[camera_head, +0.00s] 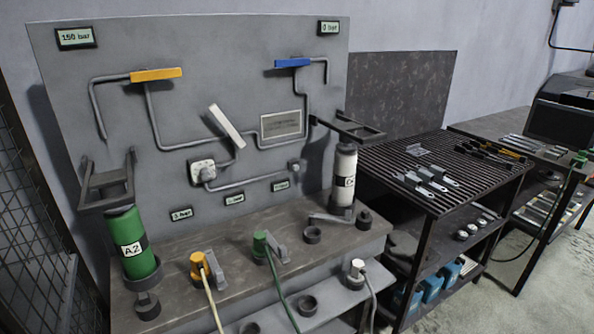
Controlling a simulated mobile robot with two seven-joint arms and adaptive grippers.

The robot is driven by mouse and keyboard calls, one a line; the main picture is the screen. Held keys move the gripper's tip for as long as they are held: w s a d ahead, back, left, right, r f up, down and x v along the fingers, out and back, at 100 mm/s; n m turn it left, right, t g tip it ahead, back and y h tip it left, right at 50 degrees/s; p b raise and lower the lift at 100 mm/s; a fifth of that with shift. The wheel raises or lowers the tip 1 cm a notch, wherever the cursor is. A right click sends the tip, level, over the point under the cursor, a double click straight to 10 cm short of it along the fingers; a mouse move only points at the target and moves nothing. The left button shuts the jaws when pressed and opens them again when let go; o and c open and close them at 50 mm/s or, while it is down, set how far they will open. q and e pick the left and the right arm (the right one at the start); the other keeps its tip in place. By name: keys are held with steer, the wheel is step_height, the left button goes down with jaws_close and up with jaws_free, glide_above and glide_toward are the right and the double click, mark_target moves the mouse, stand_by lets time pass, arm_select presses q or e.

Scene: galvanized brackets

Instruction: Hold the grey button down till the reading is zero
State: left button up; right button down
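A grey panel (190,90) carries pipes and several small readouts. The top left readout (76,38) says 150 bar, and the top right readout (329,28) appears to say 0 bar. A lower readout (181,214) seems to end in "bar"; its digit is unclear, and the two small readouts right of it (234,199) (280,186) are too small to read. A small round grey fitting (294,166) sits at a pipe end; I cannot tell whether it is the grey button. Neither of my grippers is in view.
A green cylinder marked A2 (129,243) and a white cylinder (345,180) stand on the bench (180,248). A slatted table (440,165) holds tools at right.

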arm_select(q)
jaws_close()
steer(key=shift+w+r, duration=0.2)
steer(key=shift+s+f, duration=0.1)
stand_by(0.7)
